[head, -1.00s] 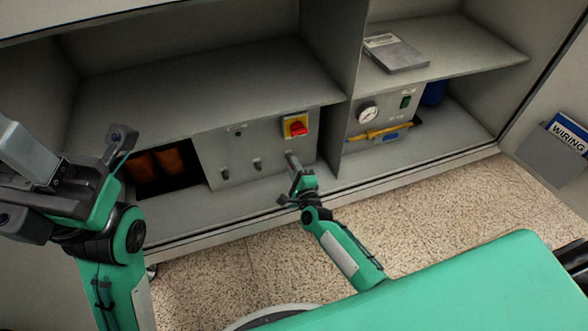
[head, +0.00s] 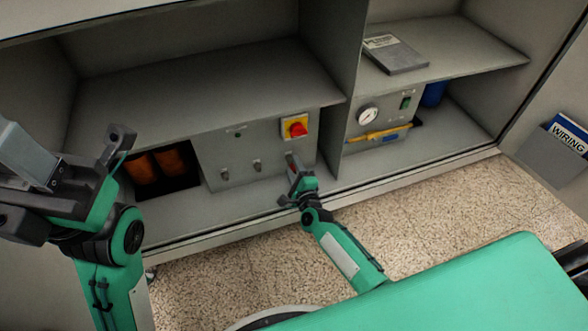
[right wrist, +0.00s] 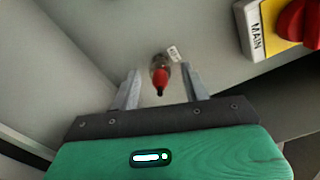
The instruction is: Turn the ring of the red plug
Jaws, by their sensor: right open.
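In the right wrist view the red plug (right wrist: 160,78) points out from the grey panel, with a dark tip and a metallic ring (right wrist: 160,60) behind its red part. A small white label stands beside it. My right gripper (right wrist: 160,84) is open, with one finger on each side of the plug and a visible gap on both sides. In the head view my right gripper (head: 293,168) is at the panel's lower right and hides the plug. My left gripper (head: 75,180) is raised at the left, away from the panel; its jaw opening is unclear.
A red switch on a yellow plate (head: 295,127) sits just above the right gripper. Two small knobs are further left on the panel (head: 215,150). A cabinet divider (head: 333,150) stands close to the right. Orange items (head: 155,168) fill a dark opening at left.

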